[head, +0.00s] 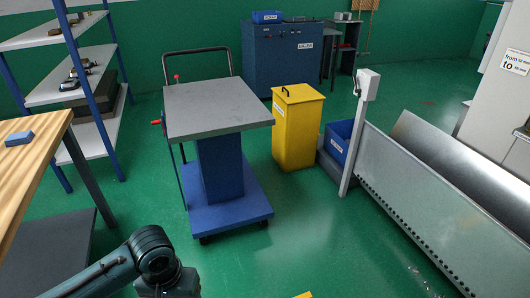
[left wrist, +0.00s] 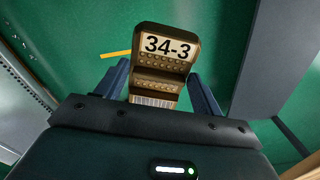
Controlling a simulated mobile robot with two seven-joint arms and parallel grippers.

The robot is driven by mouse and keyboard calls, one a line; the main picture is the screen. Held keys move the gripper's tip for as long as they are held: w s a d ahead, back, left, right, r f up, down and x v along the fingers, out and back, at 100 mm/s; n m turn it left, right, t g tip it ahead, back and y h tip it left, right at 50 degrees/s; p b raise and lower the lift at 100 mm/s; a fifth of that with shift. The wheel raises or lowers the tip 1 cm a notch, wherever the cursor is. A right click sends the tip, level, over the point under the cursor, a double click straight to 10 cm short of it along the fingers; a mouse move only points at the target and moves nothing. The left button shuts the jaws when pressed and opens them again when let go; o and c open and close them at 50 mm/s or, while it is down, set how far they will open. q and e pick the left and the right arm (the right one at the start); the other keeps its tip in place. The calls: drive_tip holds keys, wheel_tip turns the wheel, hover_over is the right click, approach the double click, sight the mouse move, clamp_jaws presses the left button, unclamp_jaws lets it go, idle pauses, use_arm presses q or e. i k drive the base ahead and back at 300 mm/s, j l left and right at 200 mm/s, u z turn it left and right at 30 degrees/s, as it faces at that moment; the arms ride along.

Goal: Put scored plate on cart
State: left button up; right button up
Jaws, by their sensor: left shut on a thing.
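A cart (head: 218,108) with a flat grey top, a blue column and a blue wheeled base stands in the middle of the head view. Its top looks bare. In the left wrist view my left gripper (left wrist: 158,75) is shut on a brass-brown plate (left wrist: 165,65) with a white label reading 34-3, rows of small dots and a ridged step. The plate sits between the two blue fingers, above green floor. In the head view only my left arm's wrist shows at the bottom edge, in front of the cart and apart from it. My right gripper is not in view.
A wooden table (head: 35,150) with a blue block (head: 19,138) stands at left, before a shelf rack (head: 75,90). A yellow bin (head: 297,127) stands right of the cart. A grey metal barrier (head: 420,190) runs along the right. Green floor before the cart is clear.

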sight(220, 117)
drive_tip(key=i+j+z, duration=0.8)
drive_tip(key=j, duration=0.3)
drive_tip(key=i+j+z, duration=0.15)
drive_tip(key=j, duration=1.1)
drive_tip(key=i+u, duration=0.05)
